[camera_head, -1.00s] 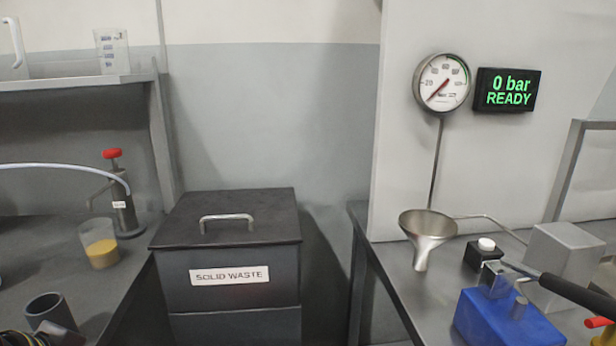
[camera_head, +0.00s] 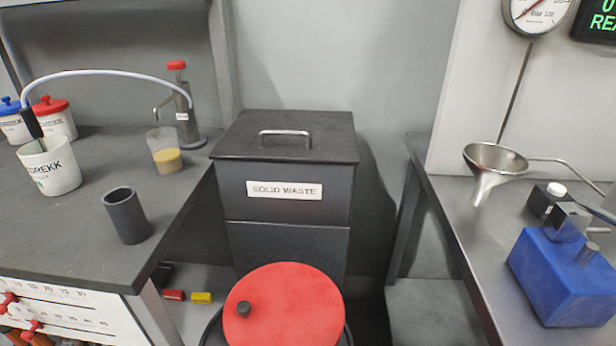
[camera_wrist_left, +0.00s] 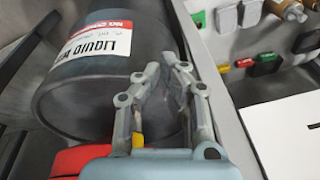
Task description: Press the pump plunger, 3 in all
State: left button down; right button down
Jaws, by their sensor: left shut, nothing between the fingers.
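The pump (camera_head: 185,115) stands on the left bench near its back right corner. It has a grey body, a spout to the left and a red-topped plunger (camera_head: 176,66), which is raised above the body. A clear cup (camera_head: 166,160) with yellow contents stands beneath the spout. My left gripper (camera_wrist_left: 163,66) shows in the left wrist view, shut and empty, beside a dark bin labelled LIQUID WASTE (camera_wrist_left: 98,75). It is away from the pump and does not show in the head view. My right gripper is in neither view.
A pale hose (camera_head: 100,72) arches from a white mug (camera_head: 48,168) to the pump. A grey cup (camera_head: 127,215) stands nearer the bench edge. The solid waste bin (camera_head: 285,170) and a round red lid (camera_head: 285,325) occupy the gap between benches. A blue device (camera_head: 560,275) sits right.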

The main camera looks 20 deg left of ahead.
pick_arm(q)
jog(key=s+a+f+g+b, duration=0.1)
jog(key=s+f, duration=1.7)
jog(key=s, duration=0.1)
jog(key=shift+f, duration=0.4)
jog(key=shift+w, duration=0.1)
